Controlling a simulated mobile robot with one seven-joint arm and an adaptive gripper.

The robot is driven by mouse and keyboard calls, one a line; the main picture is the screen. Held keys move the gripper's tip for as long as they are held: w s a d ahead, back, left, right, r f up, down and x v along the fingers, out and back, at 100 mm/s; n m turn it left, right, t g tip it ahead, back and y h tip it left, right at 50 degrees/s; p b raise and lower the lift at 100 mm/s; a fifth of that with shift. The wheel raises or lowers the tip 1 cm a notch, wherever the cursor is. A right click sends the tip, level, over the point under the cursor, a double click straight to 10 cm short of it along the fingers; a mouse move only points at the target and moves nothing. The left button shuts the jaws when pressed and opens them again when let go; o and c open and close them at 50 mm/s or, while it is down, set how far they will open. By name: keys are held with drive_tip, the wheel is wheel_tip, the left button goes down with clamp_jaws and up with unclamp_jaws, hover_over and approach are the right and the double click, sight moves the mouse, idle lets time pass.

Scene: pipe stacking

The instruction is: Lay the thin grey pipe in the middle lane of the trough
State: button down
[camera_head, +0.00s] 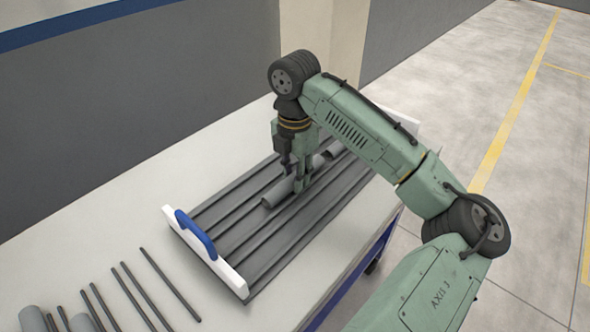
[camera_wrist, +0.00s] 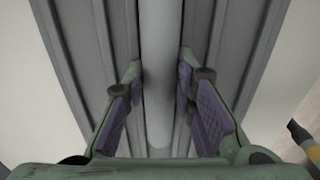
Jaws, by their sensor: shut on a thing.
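The grey trough (camera_head: 240,240) lies on the table with long ridges dividing it into lanes. My gripper (camera_head: 297,183) points down over its middle part. It is shut on a smooth grey pipe (camera_head: 277,194), which runs along the lanes; the same pipe shows between the finger pads in the wrist view (camera_wrist: 159,65). The pipe appears low over or in a middle lane; I cannot tell whether it touches the floor. Another grey pipe part (camera_head: 334,149) shows behind the gripper, and I cannot tell whether it is the same pipe.
The trough's near end has a white plate (camera_head: 233,281) with a blue handle (camera_head: 196,234). Several thin dark rods (camera_head: 132,296) and a thick grey cylinder (camera_head: 32,319) are on the table at lower left. A yellow and black object (camera_wrist: 303,140) shows at the right in the wrist view.

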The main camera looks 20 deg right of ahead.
drive_tip(key=c, duration=1.2)
unclamp_jaws()
drive_tip(key=shift+c, duration=0.2)
drive_tip(key=shift+r, duration=0.1)
wheel_tip(320, 180, up, 12)
drive_tip(key=shift+s, duration=0.1)
